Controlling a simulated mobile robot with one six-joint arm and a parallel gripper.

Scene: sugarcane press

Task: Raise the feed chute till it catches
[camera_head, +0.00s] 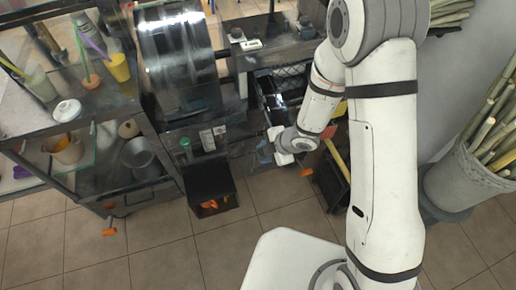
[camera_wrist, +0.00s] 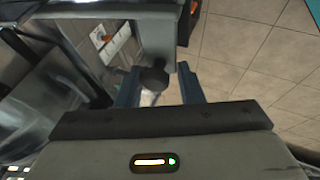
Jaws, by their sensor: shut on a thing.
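The press (camera_head: 180,70) stands at the left of centre, with a shiny curved metal cover. My gripper (camera_head: 268,152) is at its right side, low down, at the end of my white arm. In the wrist view my gripper (camera_wrist: 160,92) has its two blue-grey fingers on either side of a round dark knob (camera_wrist: 153,77), and it is shut on it. The knob stands by a grey plate edge (camera_wrist: 160,32), probably part of the feed chute. The chute's outline and its catch cannot be made out clearly; my arm hides part of this side.
A black bin (camera_head: 209,187) with orange things in it sits below the press. A glass-shelved cart (camera_head: 60,125) with cups stands at the left. A grey bucket of canes (camera_head: 462,178) stands at the right. Tiled floor is open in front.

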